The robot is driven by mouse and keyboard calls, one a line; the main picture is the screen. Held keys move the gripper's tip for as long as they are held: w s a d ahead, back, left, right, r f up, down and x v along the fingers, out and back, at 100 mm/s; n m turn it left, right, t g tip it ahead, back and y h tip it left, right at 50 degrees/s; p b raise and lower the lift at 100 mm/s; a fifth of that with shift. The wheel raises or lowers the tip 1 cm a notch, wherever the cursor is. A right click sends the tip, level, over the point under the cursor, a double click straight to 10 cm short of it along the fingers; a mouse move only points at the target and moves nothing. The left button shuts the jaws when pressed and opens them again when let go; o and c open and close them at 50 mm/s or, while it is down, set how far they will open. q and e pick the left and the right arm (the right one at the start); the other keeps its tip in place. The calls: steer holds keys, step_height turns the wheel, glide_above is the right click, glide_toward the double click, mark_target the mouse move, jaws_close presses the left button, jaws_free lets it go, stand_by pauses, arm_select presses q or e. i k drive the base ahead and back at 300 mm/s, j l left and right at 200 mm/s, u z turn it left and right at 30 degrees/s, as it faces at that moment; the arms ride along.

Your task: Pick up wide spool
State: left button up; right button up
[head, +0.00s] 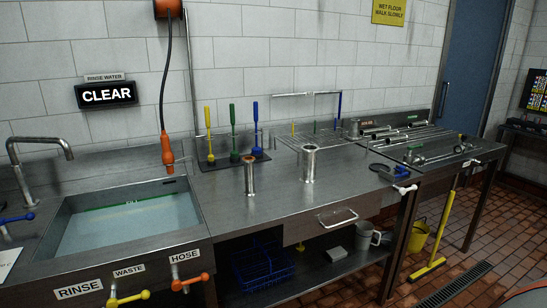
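Two upright metal spools stand on the steel counter (275,205) in the head view. The wider spool (309,165) is a shiny cylinder with a flanged top and base, right of the middle of the counter. A narrower spool (250,178) with a coppery tint at its top stands to its left, apart from it. Neither of my grippers shows in this view, so nothing is seen touching either spool.
A sink with water (130,222) is at the left. A brush stand (232,160) and a wire rack (318,135) are behind the spools. The counter in front of the spools is clear.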

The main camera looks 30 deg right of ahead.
mark_target(309, 152)
steer(key=l+u, duration=0.5)
steer(key=u, duration=0.2)
steer(key=l+u, duration=0.35)
steer(key=k+l+u, duration=0.2)
steer(key=l, duration=0.2)
steer(key=k+l+u, duration=0.15)
steer(key=l, duration=0.25)
steer(key=k+l, duration=0.25)
steer(key=l, duration=0.2)
steer(key=k+l+u, duration=0.15)
steer(key=l, duration=0.25)
steer(key=k, duration=0.1)
